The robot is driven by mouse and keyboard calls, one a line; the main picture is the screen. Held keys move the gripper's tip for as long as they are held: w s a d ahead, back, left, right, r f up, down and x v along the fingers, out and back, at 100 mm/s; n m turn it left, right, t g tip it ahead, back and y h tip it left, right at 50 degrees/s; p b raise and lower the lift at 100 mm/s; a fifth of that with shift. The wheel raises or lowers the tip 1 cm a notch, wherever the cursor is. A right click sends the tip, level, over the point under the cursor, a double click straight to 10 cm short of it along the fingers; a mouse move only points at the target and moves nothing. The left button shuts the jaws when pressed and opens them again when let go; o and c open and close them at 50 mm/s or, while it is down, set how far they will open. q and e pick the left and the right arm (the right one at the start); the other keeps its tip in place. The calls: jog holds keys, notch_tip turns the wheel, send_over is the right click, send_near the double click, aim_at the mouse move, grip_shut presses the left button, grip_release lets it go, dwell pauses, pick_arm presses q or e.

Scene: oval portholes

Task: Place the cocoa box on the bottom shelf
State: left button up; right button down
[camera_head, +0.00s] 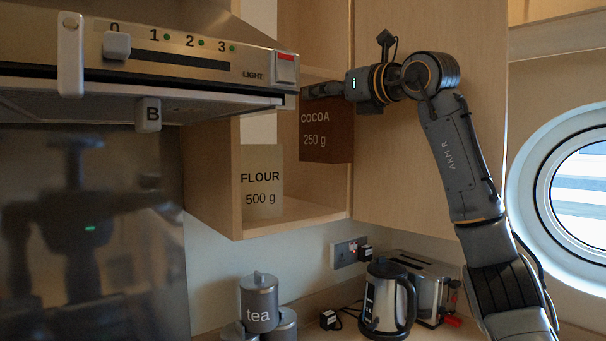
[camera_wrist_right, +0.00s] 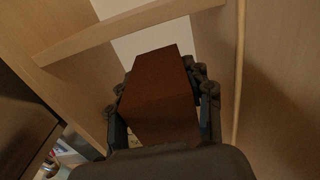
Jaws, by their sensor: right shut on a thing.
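The brown cocoa box (camera_head: 326,137), labelled 250 g, is in the head view in front of the open wall cupboard, above its bottom shelf (camera_head: 297,214). My right gripper (camera_head: 318,91) comes in from the right and is shut on the box near its top. In the right wrist view the cocoa box (camera_wrist_right: 160,95) sits between the two fingers (camera_wrist_right: 162,110). A gap shows between the box's lower edge and the bottom shelf. The flour box (camera_head: 262,182) stands at the left of that shelf. My left gripper is not in view.
The cooker hood (camera_head: 150,60) juts out left of the cupboard. A closed cupboard door (camera_head: 420,190) is on the right. Below are tea canisters (camera_head: 259,302), a kettle (camera_head: 388,298) and a toaster (camera_head: 428,275). The upper shelf edge (camera_wrist_right: 120,32) crosses the wrist view.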

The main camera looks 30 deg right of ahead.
jog(key=w+d+f+p, duration=0.2)
jog(key=w+f+p, duration=0.1)
jog(key=w+f, duration=0.7)
jog(key=shift+f, duration=0.65)
jog(key=shift+f, duration=0.15)
jog(key=c, duration=0.6)
grip_release()
jog(key=shift+o, duration=0.2)
